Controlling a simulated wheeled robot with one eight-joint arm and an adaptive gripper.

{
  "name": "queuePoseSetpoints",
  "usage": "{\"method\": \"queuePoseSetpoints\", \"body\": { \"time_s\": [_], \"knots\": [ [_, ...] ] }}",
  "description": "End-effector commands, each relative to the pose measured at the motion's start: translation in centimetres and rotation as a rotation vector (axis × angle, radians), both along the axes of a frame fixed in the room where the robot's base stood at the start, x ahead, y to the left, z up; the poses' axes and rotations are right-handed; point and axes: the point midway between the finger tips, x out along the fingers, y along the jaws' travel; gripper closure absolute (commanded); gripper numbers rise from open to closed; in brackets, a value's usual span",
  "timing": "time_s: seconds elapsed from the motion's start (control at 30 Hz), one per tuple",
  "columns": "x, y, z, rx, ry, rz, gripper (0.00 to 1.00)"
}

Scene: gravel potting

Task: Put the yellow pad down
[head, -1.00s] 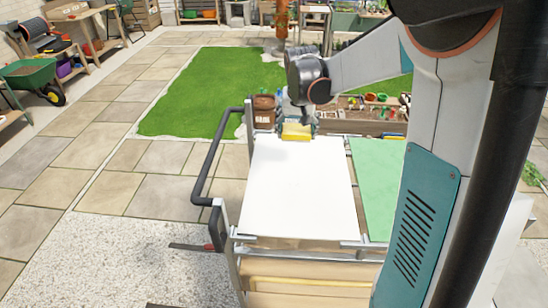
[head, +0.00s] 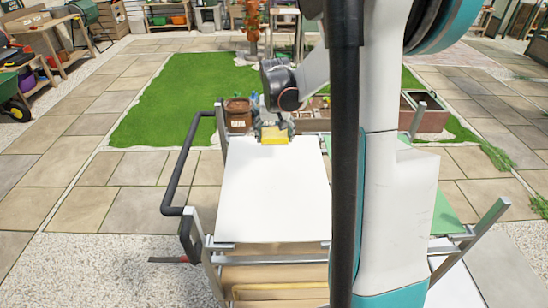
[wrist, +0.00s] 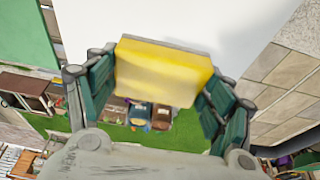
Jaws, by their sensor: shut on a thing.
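The yellow pad (head: 274,135) is at the far end of the white board on the cart. In the wrist view the yellow pad (wrist: 162,71) sits between the two teal fingers of my gripper (wrist: 160,85), which is shut on it. My gripper (head: 272,131) also shows in the head view, at the far edge of the white surface (head: 272,190). I cannot tell whether the pad touches that surface or is just above it.
A green surface (head: 444,212) lies right of the white one, partly behind my arm. A black handle (head: 177,165) runs along the cart's left side. A brown container (head: 238,114) stands beyond the far edge. Most of the white surface is bare.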

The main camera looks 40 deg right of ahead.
Motion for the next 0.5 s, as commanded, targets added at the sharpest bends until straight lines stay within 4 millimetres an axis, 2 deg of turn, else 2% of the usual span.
{"method": "queuePoseSetpoints", "body": {
  "time_s": [0.03, 0.1, 0.2, 0.37, 0.5],
  "knots": [
    [0.0, 0.0, -1.4, 0.000, 0.000, 0.000, 0.64],
    [0.0, 0.0, -2.7, 0.000, 0.000, 0.000, 0.64],
    [0.0, 0.0, -3.8, 0.000, 0.000, 0.000, 0.64],
    [0.0, 0.0, -4.5, 0.000, 0.000, 0.000, 0.64],
    [0.0, 0.0, -6.1, 0.000, 0.000, 0.000, 0.64]
  ]
}}
